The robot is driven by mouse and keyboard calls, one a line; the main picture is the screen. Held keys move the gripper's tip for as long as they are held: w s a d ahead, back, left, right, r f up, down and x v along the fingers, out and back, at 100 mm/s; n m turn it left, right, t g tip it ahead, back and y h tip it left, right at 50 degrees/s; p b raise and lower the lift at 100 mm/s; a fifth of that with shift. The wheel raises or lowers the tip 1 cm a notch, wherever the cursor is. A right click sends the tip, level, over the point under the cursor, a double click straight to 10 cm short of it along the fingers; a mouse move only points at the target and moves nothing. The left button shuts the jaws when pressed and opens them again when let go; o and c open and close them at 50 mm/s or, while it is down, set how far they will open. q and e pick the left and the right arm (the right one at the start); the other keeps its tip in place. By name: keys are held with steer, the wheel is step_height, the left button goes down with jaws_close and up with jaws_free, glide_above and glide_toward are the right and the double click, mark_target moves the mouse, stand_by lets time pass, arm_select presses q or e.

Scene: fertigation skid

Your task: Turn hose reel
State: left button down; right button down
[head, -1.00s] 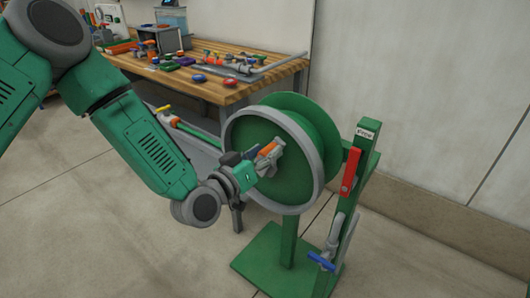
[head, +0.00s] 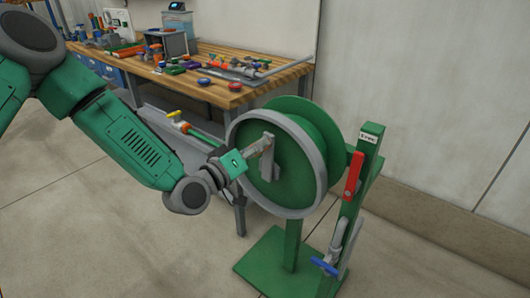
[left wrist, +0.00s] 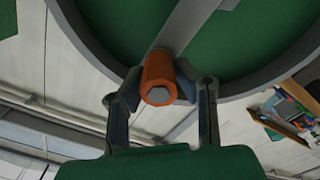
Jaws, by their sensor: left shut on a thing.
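The hose reel is a green drum with a grey rim (head: 308,205) on a green stand, in the middle of the head view. A grey crank bar (head: 267,190) runs roughly upright across its face. My left gripper (head: 262,149) is at the upper part of this face, by the crank. In the left wrist view, my left gripper (left wrist: 158,88) is shut on the crank's orange handle (left wrist: 153,68), with a finger on each side. The handle's grey hex end faces the camera. In the head view the gripper hides the handle. My right gripper is not in view.
A red lever (head: 352,176) and a blue-handled valve (head: 324,266) are on the green post (head: 362,190) right of the reel. A wooden workbench (head: 222,92) with several fittings stands behind. A yellow-handled hose end (head: 174,115) is left of the reel. The floor at front left is clear.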

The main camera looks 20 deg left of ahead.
arm_select(q)
steer(key=w+a+f+n+b, duration=0.3)
steer(key=a+f+n+b, duration=0.7)
steer(key=n+b, duration=0.6)
steer(key=shift+w+f+b, duration=0.3)
steer(key=shift+f+b, duration=0.55)
steer(key=shift+b, duration=0.25)
steer(key=c, duration=1.3)
jaws_free()
steer(key=shift+o, duration=0.2)
steer(key=shift+d, duration=0.1)
steer(key=shift+r, duration=0.1)
